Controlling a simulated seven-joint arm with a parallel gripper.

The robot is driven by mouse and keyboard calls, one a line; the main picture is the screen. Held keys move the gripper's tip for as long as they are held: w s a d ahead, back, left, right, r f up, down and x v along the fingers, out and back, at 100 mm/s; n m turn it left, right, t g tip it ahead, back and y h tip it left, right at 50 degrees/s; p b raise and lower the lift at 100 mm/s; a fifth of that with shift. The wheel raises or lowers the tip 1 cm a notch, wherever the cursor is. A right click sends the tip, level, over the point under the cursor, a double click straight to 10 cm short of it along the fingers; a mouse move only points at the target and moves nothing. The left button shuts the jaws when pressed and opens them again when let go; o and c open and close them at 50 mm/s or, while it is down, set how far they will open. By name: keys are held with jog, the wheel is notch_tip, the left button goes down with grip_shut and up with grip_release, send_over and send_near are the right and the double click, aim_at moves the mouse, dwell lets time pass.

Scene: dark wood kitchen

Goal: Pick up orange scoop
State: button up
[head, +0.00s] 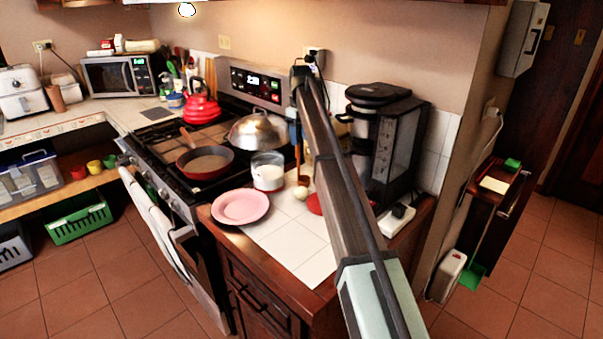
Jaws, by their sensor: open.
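My arm crosses the middle of the head view, over the tiled counter (286,246). Its far end reaches above the counter between the stove and the coffee maker. My gripper (297,150) hangs down there, small and partly hidden by the arm; it is open. I cannot make out the orange scoop with certainty. A small orange-brown item (304,181) shows low beside the arm, behind the white container (267,172); I cannot tell what it is. A red item (314,204) lies on the counter, partly covered by my arm.
A pink plate (240,207) and a small pale round item (300,193) sit on the counter. The black coffee maker (392,150) stands right of my arm. The stove at left holds a red pan (205,163), a metal dome (258,129) and a red kettle (201,108). The counter's front tiles are clear.

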aim_at(299, 155)
jog(key=shift+w+a+f, duration=0.1)
jog(key=shift+a+f, duration=0.1)
jog(key=shift+f, duration=1.95)
jog(key=shift+w+a+f, duration=0.1)
jog(key=shift+a+f, duration=0.05)
jog(key=shift+f, duration=2)
jog(key=shift+c, duration=0.3)
grip_shut()
